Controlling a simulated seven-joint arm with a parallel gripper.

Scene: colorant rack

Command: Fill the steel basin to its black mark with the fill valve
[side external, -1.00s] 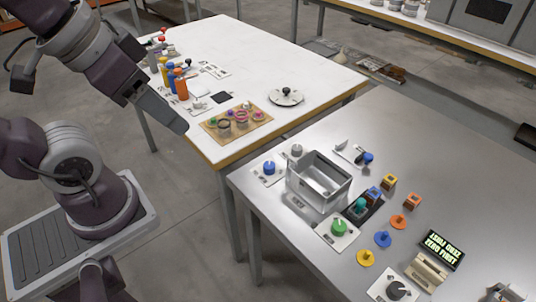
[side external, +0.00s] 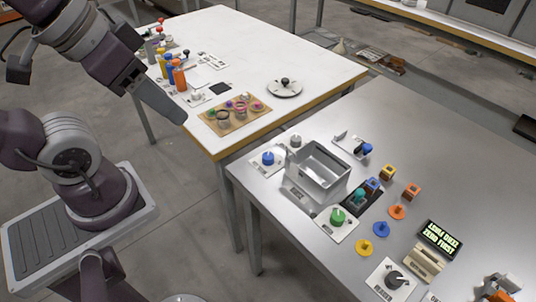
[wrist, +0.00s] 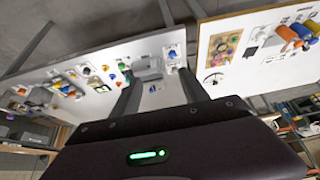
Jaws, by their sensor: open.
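The steel basin (side external: 302,190) is an open box near the left end of the grey metal table. No black mark or water level can be made out in it. A blue knob (side external: 268,158) on a white plate stands left of it, and a green knob (side external: 338,217) on another plate stands in front. Their labels are too small to read, so I cannot tell which is the fill valve. My gripper (wrist: 160,82) is open and empty, with its two fingers apart in the wrist view. In the side view it hangs well left of the basin, touching nothing.
A white table (side external: 305,65) behind holds bottles, a wooden board (side external: 236,121) of pots and a round dial plate (side external: 285,88). Coloured discs, small blocks and a lit display (side external: 440,239) stand right of the basin. The metal table's far right is mostly clear.

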